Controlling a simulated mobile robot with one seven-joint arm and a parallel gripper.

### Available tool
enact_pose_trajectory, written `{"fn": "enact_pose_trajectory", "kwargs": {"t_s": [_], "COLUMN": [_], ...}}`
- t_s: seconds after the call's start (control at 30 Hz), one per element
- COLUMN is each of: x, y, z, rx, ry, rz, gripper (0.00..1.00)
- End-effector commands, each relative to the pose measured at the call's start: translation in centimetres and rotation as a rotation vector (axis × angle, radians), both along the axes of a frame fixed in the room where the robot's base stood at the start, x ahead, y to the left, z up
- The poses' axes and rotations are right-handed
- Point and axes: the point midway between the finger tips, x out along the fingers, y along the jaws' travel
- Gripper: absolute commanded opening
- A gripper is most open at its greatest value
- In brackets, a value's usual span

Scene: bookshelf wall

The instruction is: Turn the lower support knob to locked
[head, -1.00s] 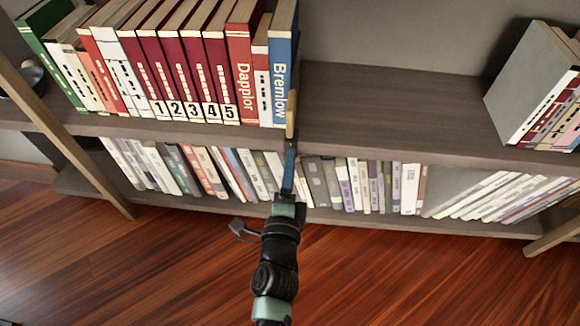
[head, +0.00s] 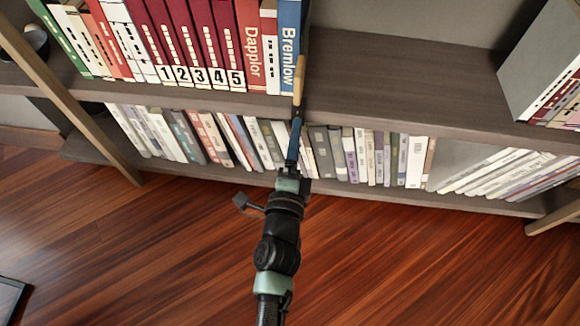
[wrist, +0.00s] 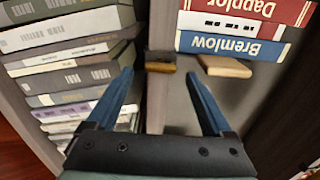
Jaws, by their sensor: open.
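In the wrist view, a small knob-like piece (wrist: 160,62), dark with a yellowish band, sits on the shelf's front edge. It may be the lower support knob; its lock setting is not readable. A flat tan wooden piece (wrist: 223,66) lies beside it, next to the Bremlow book (wrist: 230,46). In the head view, a tan piece (head: 299,72) shows at the end of the book row. My gripper (wrist: 158,76) is open, with blue fingers apart on either side of the dark piece's line; contact is not visible. It also shows in the head view (head: 295,135), at the shelf edge.
Upright books (head: 190,45) fill the upper shelf's left part; its middle (head: 400,85) is bare. The lower shelf holds a row of books (head: 370,155) close to my gripper. More books (head: 555,70) stand at right. Slanted wooden legs (head: 70,95) flank the shelf; the wood floor (head: 400,260) is open.

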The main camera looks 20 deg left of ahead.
Motion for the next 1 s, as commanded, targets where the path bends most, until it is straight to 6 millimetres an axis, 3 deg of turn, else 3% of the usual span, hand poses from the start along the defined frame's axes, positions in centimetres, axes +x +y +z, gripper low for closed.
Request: {"fn": "enact_pose_trajectory", "kwargs": {"t_s": [0.3, 0.53, 0.7, 1.0], "x": [-6.1, -9.6, -10.8, -11.0], "y": [-1.6, -2.7, -3.1, -3.2], "z": [0.0, 0.0, 0.1, 0.0], "rx": [-0.002, -0.002, -0.001, 0.001], "ry": [0.004, 0.004, 0.002, 0.000], "rz": [0.004, 0.003, 0.001, 0.000], "gripper": [0.85, 0.85, 0.85, 0.85]}}
